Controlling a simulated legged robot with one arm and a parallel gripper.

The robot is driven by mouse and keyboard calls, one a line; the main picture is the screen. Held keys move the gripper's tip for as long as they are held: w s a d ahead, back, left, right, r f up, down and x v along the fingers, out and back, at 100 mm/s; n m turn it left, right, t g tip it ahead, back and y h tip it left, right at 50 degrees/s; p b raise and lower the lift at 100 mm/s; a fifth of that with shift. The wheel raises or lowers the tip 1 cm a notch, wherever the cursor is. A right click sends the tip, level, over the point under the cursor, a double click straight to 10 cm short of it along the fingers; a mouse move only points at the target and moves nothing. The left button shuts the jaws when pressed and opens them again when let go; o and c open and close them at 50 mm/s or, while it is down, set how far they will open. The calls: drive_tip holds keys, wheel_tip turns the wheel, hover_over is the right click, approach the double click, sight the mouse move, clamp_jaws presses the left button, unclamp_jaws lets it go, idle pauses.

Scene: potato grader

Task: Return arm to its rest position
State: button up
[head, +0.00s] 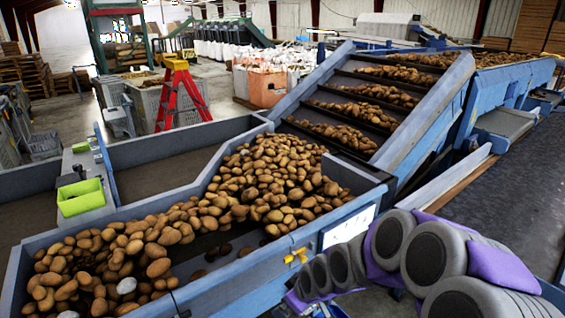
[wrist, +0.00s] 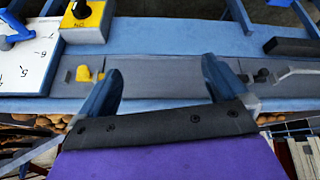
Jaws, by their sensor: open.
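My gripper (wrist: 161,75) shows in the wrist view. Its two dark blue fingers stand well apart, with nothing between them. Behind the fingers is a dark bar with a purple part of my arm below it. The fingers are in front of a grey and blue machine side; I cannot tell how far off it is. In the head view my grey and purple arm reaches across the lower right, beside the blue sorting trough (head: 232,290). The gripper's fingers cannot be made out there.
Potatoes (head: 260,185) lie in the trough, below an inclined conveyor (head: 420,125). A yellow fitting (head: 296,256) and white panel (head: 350,226) are on its side. The wrist view shows a yellow knob box (wrist: 87,25). A green bin (head: 80,197) and red ladder (head: 181,95) stand left.

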drive_tip(key=s+d+r+m+g+h, duration=0.1)
drive_tip(key=s+d+r+m+g, duration=0.1)
drive_tip(key=s, duration=0.9)
drive_tip(key=s+d+r+m+g+h, duration=0.1)
drive_tip(key=s+d+r+m, duration=0.3)
drive_tip(key=s, duration=0.7)
drive_tip(key=s+d+r+m+g+h, duration=0.1)
drive_tip(key=s+d+r+m+g, duration=0.2)
drive_tip(key=s, duration=0.8)
wheel_tip(320, 180, up, 4)
drive_tip(key=shift+d+f+m+h+b, duration=0.2)
drive_tip(key=shift+d+m+h+b, duration=0.15)
drive_tip(key=shift+d, duration=0.9)
